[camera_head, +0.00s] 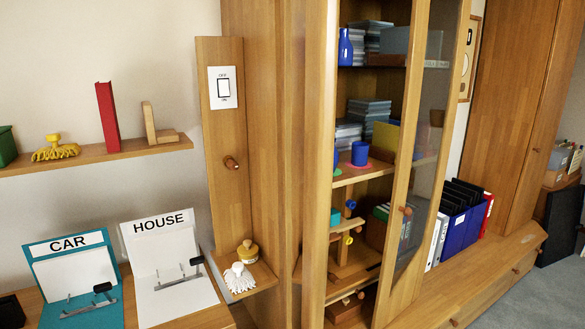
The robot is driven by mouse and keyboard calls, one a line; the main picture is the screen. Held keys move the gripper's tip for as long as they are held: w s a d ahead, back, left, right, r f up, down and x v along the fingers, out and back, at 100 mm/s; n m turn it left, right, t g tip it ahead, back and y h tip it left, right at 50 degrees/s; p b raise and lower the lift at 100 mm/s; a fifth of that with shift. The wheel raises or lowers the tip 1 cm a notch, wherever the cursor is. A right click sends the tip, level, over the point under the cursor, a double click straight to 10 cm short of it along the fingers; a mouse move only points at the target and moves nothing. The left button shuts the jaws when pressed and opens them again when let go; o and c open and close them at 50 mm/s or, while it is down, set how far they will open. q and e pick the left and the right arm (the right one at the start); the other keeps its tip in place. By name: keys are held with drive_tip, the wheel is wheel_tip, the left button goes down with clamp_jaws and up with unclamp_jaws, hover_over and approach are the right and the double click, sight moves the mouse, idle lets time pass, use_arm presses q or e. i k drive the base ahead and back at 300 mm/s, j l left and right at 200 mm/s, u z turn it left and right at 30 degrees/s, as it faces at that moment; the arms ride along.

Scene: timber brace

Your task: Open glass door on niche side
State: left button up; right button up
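A tall wooden cabinet with shelves stands in the middle of the head view. Its glass door on the niche side (432,110) is a wooden frame with a pane, beside the niche with binders. A round wooden knob (405,210) sits on its left stile. I cannot tell whether this door is fully shut or slightly ajar. Left of it the shelves show with no pane evident in front. Neither of my grippers is in view.
Shelves hold a blue cup (360,153), book stacks (368,110) and toys. Blue binders (455,225) stand in the niche on a low drawer unit (500,265). Left are a switch panel (223,88), a small shelf with a brush (239,278), and CAR and HOUSE boards. Grey floor shows bottom right.

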sight(389, 302)
drive_tip(key=l, duration=1.4)
drive_tip(key=i+l, duration=0.1)
drive_tip(key=l, duration=0.25)
drive_tip(key=i+l, duration=0.15)
drive_tip(key=l, duration=0.2)
drive_tip(key=i+l, duration=0.1)
drive_tip(key=l, duration=0.25)
